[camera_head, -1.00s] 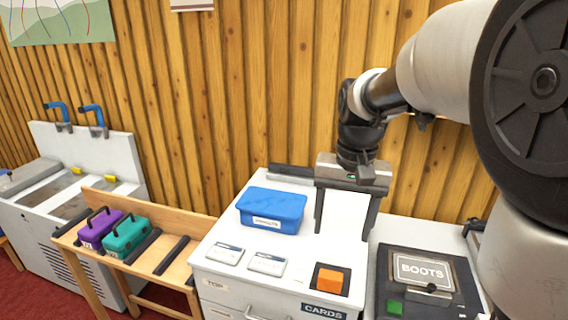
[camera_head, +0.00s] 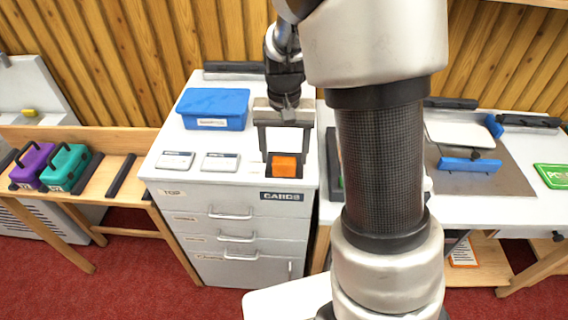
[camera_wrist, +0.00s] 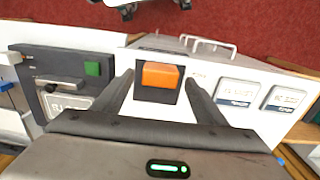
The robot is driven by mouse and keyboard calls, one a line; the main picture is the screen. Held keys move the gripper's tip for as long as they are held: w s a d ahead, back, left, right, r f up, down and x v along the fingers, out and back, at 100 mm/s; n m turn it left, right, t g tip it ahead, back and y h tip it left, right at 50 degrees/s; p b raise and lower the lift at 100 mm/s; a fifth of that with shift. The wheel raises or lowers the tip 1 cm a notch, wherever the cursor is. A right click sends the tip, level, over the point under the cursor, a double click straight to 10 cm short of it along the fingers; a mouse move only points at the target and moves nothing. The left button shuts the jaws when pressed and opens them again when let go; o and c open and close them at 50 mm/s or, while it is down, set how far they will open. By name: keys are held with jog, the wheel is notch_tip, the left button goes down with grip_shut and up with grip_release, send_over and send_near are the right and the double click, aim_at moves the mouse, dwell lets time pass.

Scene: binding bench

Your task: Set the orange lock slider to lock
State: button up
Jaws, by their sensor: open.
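The orange slider block (camera_head: 284,166) sits in a dark square recess on the front edge of the white drawer cabinet's top (camera_head: 245,140), above the CARDS label. In the wrist view the orange block (camera_wrist: 160,76) lies between my two finger ends. My gripper (camera_head: 284,151) points down over the cabinet top, its fingers apart on either side of the block. It is open and holds nothing. Whether either finger touches the block I cannot tell. I cannot read any lock marking beside the slider.
A blue box (camera_head: 213,108) stands behind left on the cabinet, with two small label plates (camera_head: 220,162) in front of it. A dark panel with a green square (camera_wrist: 92,68) lies beside the slider. Purple (camera_head: 33,164) and teal (camera_head: 66,167) cases sit on the wooden bench at left.

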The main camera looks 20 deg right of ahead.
aim_at(284, 160)
jog(key=shift+f, duration=2)
